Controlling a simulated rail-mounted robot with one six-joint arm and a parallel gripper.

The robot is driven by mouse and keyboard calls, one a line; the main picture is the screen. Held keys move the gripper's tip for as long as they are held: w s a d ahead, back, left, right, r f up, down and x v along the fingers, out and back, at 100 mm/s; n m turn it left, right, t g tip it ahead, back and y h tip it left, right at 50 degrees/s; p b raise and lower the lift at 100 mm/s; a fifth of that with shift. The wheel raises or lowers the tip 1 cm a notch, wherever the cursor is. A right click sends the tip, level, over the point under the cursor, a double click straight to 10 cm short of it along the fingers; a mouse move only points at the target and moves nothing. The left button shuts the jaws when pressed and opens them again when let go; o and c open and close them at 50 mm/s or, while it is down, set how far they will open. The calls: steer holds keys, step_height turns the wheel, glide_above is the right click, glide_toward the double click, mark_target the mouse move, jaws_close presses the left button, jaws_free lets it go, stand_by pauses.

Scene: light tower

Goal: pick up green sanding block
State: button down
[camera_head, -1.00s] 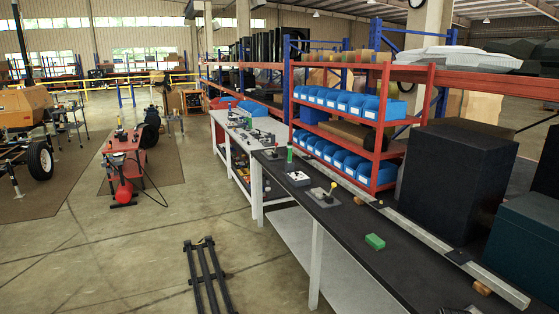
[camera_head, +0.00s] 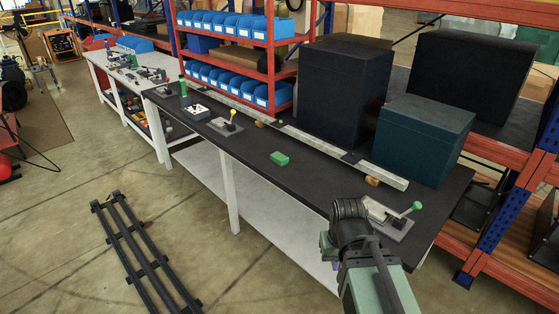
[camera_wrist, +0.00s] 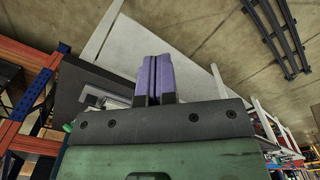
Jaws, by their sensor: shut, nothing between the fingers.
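The green sanding block (camera_head: 280,158) lies on the black-topped workbench (camera_head: 255,150), close to its front edge, in the head view. My gripper (camera_wrist: 155,78) shows in the wrist view with its two purple fingers together and nothing between them. In the head view my arm stands at the lower right, and a bit of the purple gripper (camera_head: 326,245) shows beside it, off the bench's front edge. My gripper is apart from the block, to its right and nearer the camera. I cannot make out the block in the wrist view.
A long metal bar (camera_head: 340,157) lies along the bench behind the block. A green-knobbed lever fixture (camera_head: 392,218) sits at the bench's right end, a yellow-knobbed one (camera_head: 228,124) to the left. Large dark boxes (camera_head: 345,90) stand behind. The bench around the block is clear.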

steer(key=shift+c, duration=1.1)
jaws_free()
